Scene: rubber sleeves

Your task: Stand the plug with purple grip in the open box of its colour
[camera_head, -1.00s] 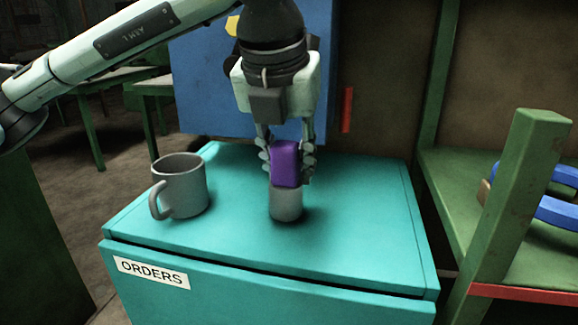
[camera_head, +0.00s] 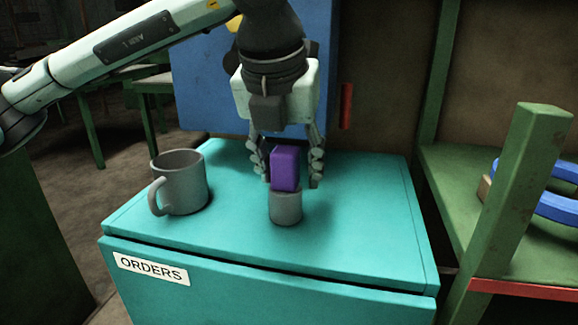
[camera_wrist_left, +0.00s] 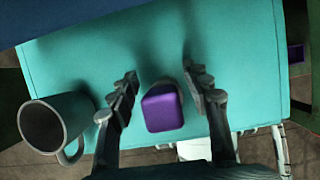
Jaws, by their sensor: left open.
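The plug stands upright on the teal cabinet top, with a purple grip (camera_head: 285,169) above a grey round base (camera_head: 286,207). Its purple grip also shows in the left wrist view (camera_wrist_left: 162,108). My left gripper (camera_head: 289,177) points down with its fingers on either side of the grip. It is open, with a gap on both sides of the plug in the left wrist view (camera_wrist_left: 160,97). A small purple patch (camera_wrist_left: 295,53) shows beyond the cabinet at the right of the wrist view; I cannot tell whether it is a box. My right gripper is not in view.
A grey mug (camera_head: 181,182) stands left of the plug on the teal cabinet (camera_head: 350,235), which carries an ORDERS label. A blue panel (camera_head: 205,85) rises behind. A green shelf (camera_head: 450,190) with blue rings is at the right. The cabinet's front right is clear.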

